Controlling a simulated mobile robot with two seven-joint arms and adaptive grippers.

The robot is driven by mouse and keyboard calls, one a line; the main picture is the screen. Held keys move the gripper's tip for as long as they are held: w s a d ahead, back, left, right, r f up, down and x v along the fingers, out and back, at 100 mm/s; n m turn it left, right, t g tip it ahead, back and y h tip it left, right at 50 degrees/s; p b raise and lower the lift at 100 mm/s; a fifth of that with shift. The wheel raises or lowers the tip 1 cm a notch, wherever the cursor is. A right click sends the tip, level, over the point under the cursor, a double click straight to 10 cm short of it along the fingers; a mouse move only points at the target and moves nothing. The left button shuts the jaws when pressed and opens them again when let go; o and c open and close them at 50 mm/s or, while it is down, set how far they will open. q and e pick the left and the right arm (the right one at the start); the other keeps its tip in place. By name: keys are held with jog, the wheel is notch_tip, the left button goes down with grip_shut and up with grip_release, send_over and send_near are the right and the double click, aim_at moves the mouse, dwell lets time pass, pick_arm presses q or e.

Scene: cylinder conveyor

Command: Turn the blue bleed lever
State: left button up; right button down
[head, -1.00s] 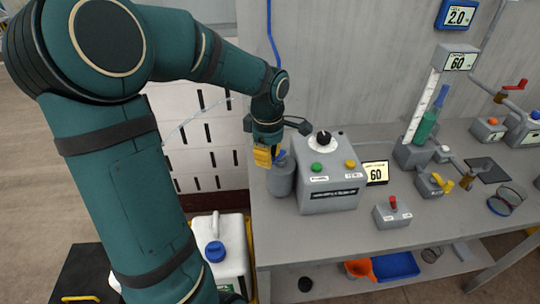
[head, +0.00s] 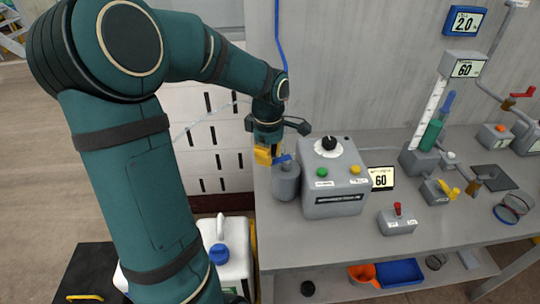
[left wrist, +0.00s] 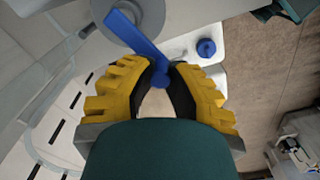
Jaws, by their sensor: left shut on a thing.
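The blue bleed lever (head: 281,159) sits on top of a grey cylindrical body (head: 286,184) at the left end of the bench. In the left wrist view the lever (left wrist: 138,38) runs from the grey round top (left wrist: 142,12) down to between the yellow fingers. My left gripper (head: 265,155) is beside the grey body, at the lever's outer end. The wrist view shows my left gripper (left wrist: 161,75) shut on that end, which partly hides between the dark finger pads. My right gripper is not in view.
A grey control box (head: 333,182) with a black knob and green and yellow buttons stands just right of the lever. A white jug with a blue cap (head: 219,254) is below, left of the bench. A red-switch box (head: 397,221) stands farther right.

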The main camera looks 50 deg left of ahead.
pick_arm(q)
jog(key=shift+w+a, duration=0.15)
jog(key=shift+a, duration=0.15)
jog(key=shift+w+a, duration=0.25)
jog(key=shift+a, duration=0.1)
jog(key=o, duration=1.7)
jog(key=shift+r+p, duration=0.15)
jog(key=shift+p, duration=0.15)
notch_tip(320, 180, up, 5)
jog(key=p, duration=0.3)
jog(key=shift+p, duration=0.3)
jog(key=shift+f, duration=0.2)
